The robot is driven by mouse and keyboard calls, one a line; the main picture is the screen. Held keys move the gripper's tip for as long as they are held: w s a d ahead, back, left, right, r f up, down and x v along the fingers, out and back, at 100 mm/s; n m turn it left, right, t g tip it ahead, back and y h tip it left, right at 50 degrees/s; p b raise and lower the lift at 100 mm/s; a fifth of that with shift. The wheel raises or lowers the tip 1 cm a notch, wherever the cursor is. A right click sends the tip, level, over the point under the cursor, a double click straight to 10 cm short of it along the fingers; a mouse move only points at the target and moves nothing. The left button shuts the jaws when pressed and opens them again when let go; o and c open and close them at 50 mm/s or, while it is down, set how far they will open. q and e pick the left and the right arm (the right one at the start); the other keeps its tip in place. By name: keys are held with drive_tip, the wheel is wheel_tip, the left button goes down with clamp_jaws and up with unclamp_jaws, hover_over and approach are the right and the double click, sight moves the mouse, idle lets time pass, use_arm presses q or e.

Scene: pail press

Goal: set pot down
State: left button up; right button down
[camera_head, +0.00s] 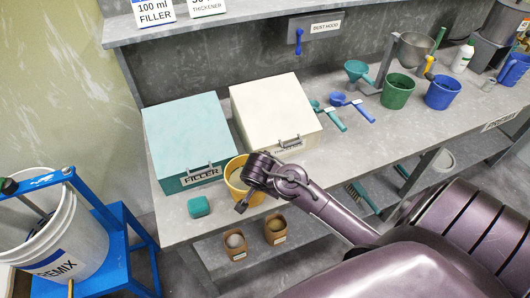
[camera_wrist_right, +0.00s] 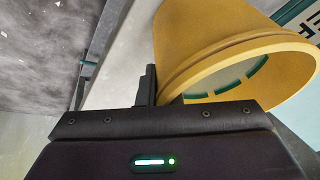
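The yellow pot (camera_head: 234,181) is at the front edge of the grey bench, in front of the filler and cream boxes. My right gripper (camera_head: 243,203) is at its near right side. In the right wrist view the pot (camera_wrist_right: 215,45) is large and close, seen with its open rim toward the camera. The fingers (camera_wrist_right: 160,90) are close together at its rim, one outside the wall and one partly hidden behind it, and appear shut on the wall. I cannot tell whether the pot's base touches the bench. My left gripper is not in view.
The teal FILLER box (camera_head: 186,135) and cream box (camera_head: 272,108) stand behind the pot. A teal block (camera_head: 199,207) lies left of it. Two brown cups (camera_head: 236,246) sit below. Scoops (camera_head: 350,103), a green pail (camera_head: 397,92) and a blue pail (camera_head: 443,93) are rightward. A white bucket (camera_head: 65,240) stands left.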

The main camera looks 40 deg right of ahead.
drive_tip(key=c, duration=1.6)
unclamp_jaws()
drive_tip(key=b+v, duration=0.2)
drive_tip(key=v, duration=1)
